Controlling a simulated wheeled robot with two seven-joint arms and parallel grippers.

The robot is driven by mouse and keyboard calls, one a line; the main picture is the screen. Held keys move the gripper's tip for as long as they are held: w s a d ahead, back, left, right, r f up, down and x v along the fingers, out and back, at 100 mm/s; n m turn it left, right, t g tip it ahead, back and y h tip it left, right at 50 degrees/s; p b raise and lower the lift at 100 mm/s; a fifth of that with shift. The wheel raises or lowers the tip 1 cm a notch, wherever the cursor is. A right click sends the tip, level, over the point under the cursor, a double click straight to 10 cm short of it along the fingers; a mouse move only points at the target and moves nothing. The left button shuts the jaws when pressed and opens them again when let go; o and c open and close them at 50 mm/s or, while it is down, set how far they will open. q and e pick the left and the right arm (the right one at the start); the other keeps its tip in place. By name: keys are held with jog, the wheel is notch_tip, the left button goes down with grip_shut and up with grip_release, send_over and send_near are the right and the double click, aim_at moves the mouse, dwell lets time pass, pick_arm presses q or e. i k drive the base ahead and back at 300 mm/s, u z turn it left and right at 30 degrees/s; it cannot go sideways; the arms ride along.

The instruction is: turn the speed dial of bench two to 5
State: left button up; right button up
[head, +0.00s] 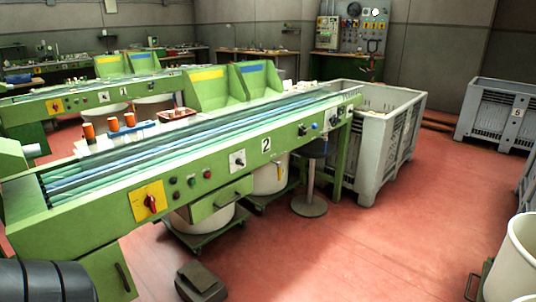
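Bench two (100,218) is a long green conveyor bench with blue-green belts, marked by a white "2" plate (266,145) on its front. Left of the plate is a dial (237,160), a dark knob on a white square plate; it looks like the speed dial. Its scale and setting are too small to read. Farther left is a red rotary switch (150,203) on a yellow plate, with several small buttons (191,181) between. More small knobs (302,129) sit toward the right end. Neither of my grippers is in view.
A stool (309,205) and white tubs on green dollies (205,240) stand against the bench front. A grey crate (370,150) is at its right end. A pedal-like box (200,281) lies on the floor. A pale bin (515,265) is at right. The red floor between is clear.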

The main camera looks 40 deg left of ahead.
aim_at(239, 162)
jog(key=u, duration=0.7)
jog(key=i, duration=1.2)
jog(key=u, duration=1.2)
